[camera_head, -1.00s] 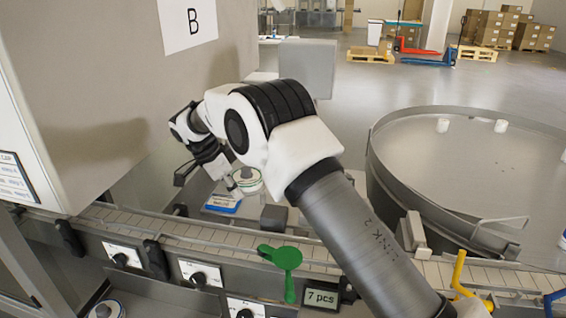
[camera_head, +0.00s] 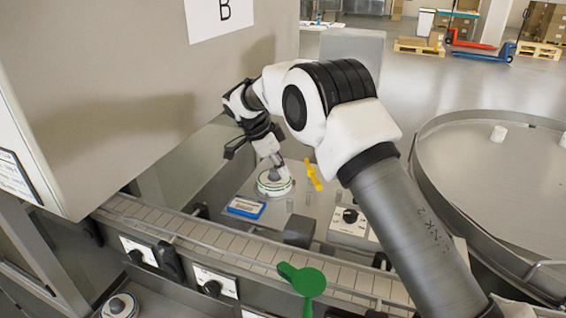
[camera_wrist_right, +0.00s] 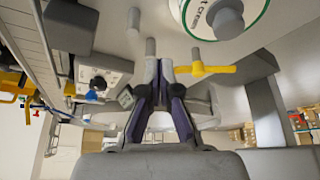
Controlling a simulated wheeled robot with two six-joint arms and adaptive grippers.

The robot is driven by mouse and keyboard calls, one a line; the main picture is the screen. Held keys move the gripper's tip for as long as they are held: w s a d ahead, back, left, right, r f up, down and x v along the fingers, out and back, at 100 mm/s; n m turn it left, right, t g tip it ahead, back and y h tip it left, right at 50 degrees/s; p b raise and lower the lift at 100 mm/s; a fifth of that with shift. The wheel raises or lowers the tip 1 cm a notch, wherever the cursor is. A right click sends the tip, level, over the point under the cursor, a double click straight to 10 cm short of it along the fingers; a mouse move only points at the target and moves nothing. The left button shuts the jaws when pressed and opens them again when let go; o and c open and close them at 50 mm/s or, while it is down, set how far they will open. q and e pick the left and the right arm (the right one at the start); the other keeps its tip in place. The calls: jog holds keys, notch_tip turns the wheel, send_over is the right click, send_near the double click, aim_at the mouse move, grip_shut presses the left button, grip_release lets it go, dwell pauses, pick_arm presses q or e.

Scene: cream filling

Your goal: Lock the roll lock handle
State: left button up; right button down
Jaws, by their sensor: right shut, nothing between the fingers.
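My right gripper (camera_head: 277,160) is shut and empty, pointing down over the grey machine deck. In the head view its tips overlap the far edge of a round white cap with a green ring (camera_head: 275,184). A yellow lever handle (camera_head: 313,175) stands just right of that cap. In the right wrist view the shut fingers (camera_wrist_right: 166,66) end beside the left end of the yellow handle (camera_wrist_right: 207,70); I cannot tell whether they touch it. The cap (camera_wrist_right: 226,16) is at the top there. I cannot tell for certain which handle is the roll lock. My left gripper is not in view.
A blue-edged display (camera_head: 246,207) and a knob panel (camera_head: 349,222) flank the deck. A slatted conveyor (camera_head: 215,238) and a green handle (camera_head: 303,280) lie nearer. A large round table (camera_head: 500,190) is at right. A grey cabinet (camera_head: 130,90) stands close at left.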

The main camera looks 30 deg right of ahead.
aim_at(313, 173)
jog(key=x, duration=0.2)
jog(key=p+x, duration=0.1)
jog(key=x, duration=0.2)
jog(key=shift+s+f, duration=0.2)
jog(key=shift+s, duration=0.05)
jog(key=d, duration=0.1)
jog(key=d+p, duration=0.1)
jog(key=d, duration=0.1)
jog(key=shift+s+d+r+p, duration=0.15)
jog(key=shift+s+d+p, duration=0.15)
jog(key=shift+s, duration=0.1)
jog(key=shift+s+d, duration=0.15)
jog(key=shift+d, duration=0.05)
jog(key=shift+s+d+n, duration=0.1)
jog(key=shift+n, duration=0.2)
